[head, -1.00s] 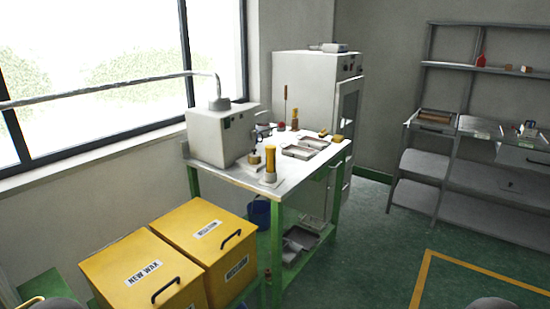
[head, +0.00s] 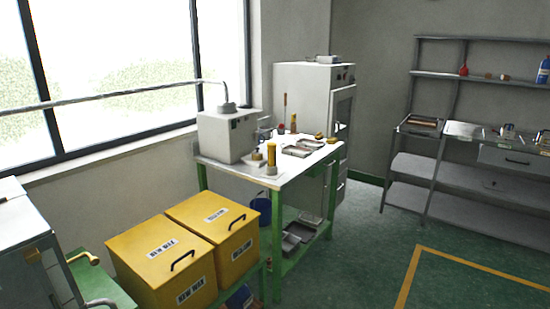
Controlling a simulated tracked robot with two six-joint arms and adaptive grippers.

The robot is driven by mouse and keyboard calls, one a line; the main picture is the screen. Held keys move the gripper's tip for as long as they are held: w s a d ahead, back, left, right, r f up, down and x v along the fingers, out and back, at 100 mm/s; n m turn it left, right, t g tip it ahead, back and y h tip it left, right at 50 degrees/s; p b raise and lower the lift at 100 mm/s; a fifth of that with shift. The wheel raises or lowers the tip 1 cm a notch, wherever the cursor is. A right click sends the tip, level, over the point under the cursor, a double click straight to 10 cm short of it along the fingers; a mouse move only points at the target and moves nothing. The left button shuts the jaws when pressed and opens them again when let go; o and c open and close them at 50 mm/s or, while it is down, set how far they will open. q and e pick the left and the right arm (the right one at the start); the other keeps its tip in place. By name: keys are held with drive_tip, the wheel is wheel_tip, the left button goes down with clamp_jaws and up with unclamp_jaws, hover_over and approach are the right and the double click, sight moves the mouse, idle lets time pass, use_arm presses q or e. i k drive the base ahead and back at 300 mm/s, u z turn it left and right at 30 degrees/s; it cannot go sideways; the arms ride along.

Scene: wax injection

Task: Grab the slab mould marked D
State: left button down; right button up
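No mark D is legible anywhere, so I cannot tell which piece is the slab mould D. Flat, shallow grey mould-like pieces (head: 297,151) lie on the white top of the green-legged workbench (head: 262,181), right of the wax machine. Grey tray-like pieces (head: 293,240) sit on the bench's lower shelf. A brown-filled tray (head: 421,122) lies on the grey shelving at the right. All are far off and small. Neither of my grippers is in view.
A white wax machine (head: 226,137) stands on the bench. Two yellow bins (head: 158,262) stand in front of it, a grey cabinet (head: 20,235) at the left edge. A tall white cabinet (head: 303,85) is behind. Green floor is open in front of the shelving (head: 465,203).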

sight(292, 150)
drive_tip(key=z, duration=0.2)
drive_tip(key=i, duration=0.75)
drive_tip(key=u, duration=0.25)
drive_tip(key=k, duration=0.8)
drive_tip(key=z, duration=0.1)
drive_tip(key=i, duration=0.9)
drive_tip(key=z, duration=1.15)
